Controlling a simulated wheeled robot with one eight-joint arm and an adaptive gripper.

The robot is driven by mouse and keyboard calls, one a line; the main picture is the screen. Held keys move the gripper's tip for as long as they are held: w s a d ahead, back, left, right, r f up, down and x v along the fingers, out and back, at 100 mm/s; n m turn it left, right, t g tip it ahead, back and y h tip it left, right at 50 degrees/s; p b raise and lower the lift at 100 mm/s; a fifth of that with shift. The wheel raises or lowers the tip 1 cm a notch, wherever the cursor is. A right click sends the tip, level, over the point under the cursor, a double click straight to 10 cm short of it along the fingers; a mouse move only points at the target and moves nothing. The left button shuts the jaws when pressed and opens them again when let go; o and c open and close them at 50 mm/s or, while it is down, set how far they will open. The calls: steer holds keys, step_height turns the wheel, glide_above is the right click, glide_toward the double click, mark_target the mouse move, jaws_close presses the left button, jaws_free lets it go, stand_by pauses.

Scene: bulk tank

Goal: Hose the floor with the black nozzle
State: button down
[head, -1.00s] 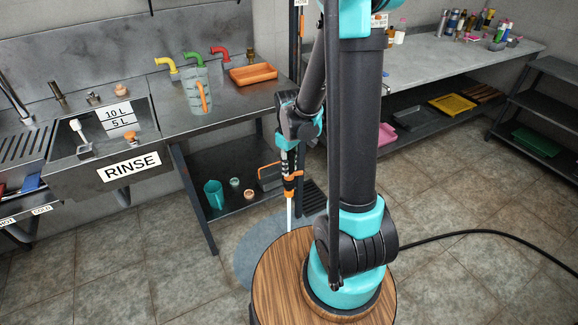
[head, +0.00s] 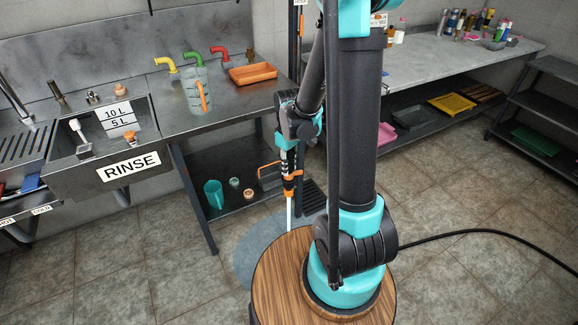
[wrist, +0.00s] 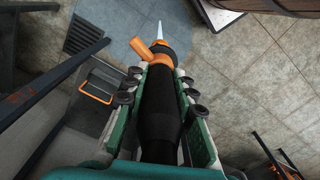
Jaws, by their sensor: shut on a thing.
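My gripper (wrist: 158,105) is shut around the body of the black nozzle (wrist: 160,115), which has an orange collar and an orange lever. In the head view the nozzle (head: 288,170) points down beside the steel counter, above the floor. A thin white tip or jet (wrist: 159,32) comes from its front end; I cannot tell which. Below it, a round blue-grey patch (head: 258,252) lies on the tiled floor (head: 180,285), partly hidden by my round wooden-topped base. The patch also shows in the wrist view (wrist: 115,42).
The counter (head: 235,115) carries a clear jug (head: 196,92) and an orange tray (head: 252,74). Its lower shelf (head: 225,208) holds a teal cup (head: 213,194). A dark floor grate (head: 313,196) lies behind the nozzle. A black hose (head: 480,232) crosses the right floor. The front-left floor is clear.

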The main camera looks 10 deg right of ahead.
steer(key=shift+d, duration=0.15)
steer(key=shift+w+d, duration=0.35)
steer(key=shift+d, duration=0.7)
stand_by(0.9)
steer(key=shift+w+d, duration=0.3)
steer(key=shift+d, duration=0.55)
steer(key=shift+w, duration=0.1)
stand_by(1.7)
